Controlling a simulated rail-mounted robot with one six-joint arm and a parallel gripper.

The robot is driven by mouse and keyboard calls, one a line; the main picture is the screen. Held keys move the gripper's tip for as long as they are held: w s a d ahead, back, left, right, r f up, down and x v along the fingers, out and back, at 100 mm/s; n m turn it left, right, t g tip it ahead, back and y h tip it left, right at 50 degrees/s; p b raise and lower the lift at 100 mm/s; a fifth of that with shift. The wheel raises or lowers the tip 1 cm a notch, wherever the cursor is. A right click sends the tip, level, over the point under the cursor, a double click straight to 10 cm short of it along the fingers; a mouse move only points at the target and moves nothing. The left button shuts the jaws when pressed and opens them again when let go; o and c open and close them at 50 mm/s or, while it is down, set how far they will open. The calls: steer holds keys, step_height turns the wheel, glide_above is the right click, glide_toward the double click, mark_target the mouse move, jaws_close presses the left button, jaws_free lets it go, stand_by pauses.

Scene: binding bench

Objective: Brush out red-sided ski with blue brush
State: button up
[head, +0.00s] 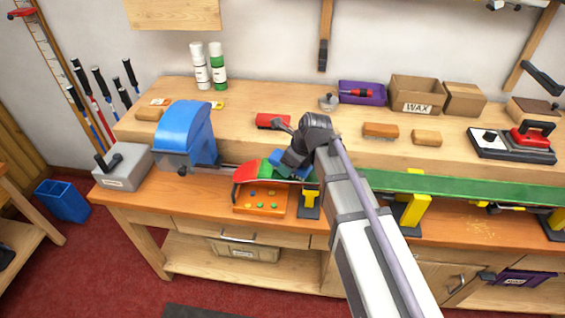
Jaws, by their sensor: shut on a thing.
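The ski lies lengthwise along the front of the bench. Its long green face (470,188) is up, and its left end is red (247,173). My gripper (291,161) is over the left part of the ski, shut on the blue brush (279,157). The brush sits at the green face just right of the red end; whether its bristles touch the ski cannot be told. My arm hides the middle of the ski and part of the brush.
Yellow vises (411,212) stand under the ski. An orange tray (262,200) with small coloured pieces lies below its left end. A large blue curved thing (185,130) stands at left. Behind are a red block (272,121), brown blocks (380,130) and a red-handled iron (532,134).

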mark_target(313, 171)
steer(key=shift+s+d+r, duration=0.1)
steer(key=shift+s+d, duration=0.05)
steer(key=shift+d, duration=1.85)
steer(key=shift+s+d, duration=0.15)
steer(key=shift+d, duration=1.85)
steer(key=shift+s+d, duration=0.15)
steer(key=shift+d, duration=1.4)
steer(key=shift+s+d, duration=0.15)
steer(key=shift+d, duration=1.75)
steer(key=shift+s+d+f, duration=0.1)
steer(key=shift+d, duration=0.75)
steer(key=shift+s+d+f, duration=0.1)
steer(key=shift+d, duration=0.75)
step_height(313, 171, up, 6)
steer(key=p, duration=0.6)
step_height(313, 171, up, 3)
steer(key=p, duration=0.3)
